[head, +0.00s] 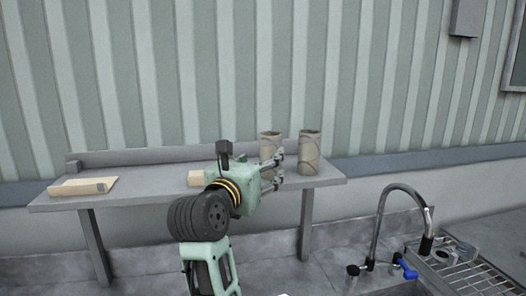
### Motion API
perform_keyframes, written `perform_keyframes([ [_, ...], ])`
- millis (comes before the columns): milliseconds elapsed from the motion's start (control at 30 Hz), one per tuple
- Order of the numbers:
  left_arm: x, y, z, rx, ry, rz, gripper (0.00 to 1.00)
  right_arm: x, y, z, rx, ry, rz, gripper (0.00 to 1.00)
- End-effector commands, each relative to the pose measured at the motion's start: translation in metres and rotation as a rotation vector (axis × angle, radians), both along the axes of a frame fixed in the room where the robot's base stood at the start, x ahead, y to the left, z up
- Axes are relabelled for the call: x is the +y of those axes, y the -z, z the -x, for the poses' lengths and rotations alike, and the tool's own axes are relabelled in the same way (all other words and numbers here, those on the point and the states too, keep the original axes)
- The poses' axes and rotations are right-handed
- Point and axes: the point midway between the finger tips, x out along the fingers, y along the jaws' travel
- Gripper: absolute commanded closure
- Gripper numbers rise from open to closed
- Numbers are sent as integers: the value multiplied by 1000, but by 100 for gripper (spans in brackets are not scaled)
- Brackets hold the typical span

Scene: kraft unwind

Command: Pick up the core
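Two brown cardboard cores stand upright on a grey shelf (140,197). The left core (270,141) is partly hidden behind my gripper, and its lower part cannot be seen. The right core (310,153) is in plain view near the shelf's right end. My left gripper (284,166) comes up from the bottom, left of centre, and points right. Its two fingers are apart with a gap between them. They overlap the left core's lower part in the picture and end just short of the right core; I cannot tell whether they touch either. My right gripper is not in view.
A flat tan packet (84,187) lies at the shelf's left end. A small tan block (196,178) sits beside my wrist, partly hidden. A tall faucet (398,196) and a wire drying rack (466,265) stand lower right. The shelf's left middle is clear.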

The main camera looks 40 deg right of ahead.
Motion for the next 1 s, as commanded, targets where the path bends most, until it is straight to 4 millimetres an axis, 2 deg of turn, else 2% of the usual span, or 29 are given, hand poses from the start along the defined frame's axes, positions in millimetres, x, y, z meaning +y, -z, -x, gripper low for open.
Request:
perform_keyframes([
  [200, 0, -23, 5, 6, 0, 0, 65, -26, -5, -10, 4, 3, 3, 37],
  [400, -1, -38, -5, -11, 1, 2, 65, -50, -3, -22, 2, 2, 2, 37],
  [567, -2, -40, -18, -29, 1, 4, 65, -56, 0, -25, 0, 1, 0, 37],
  [700, -2, -39, -18, -29, 1, 3, 65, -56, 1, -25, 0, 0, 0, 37],
  [1000, -1, -38, -8, -14, 1, 2, 65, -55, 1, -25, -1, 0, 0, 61],
])
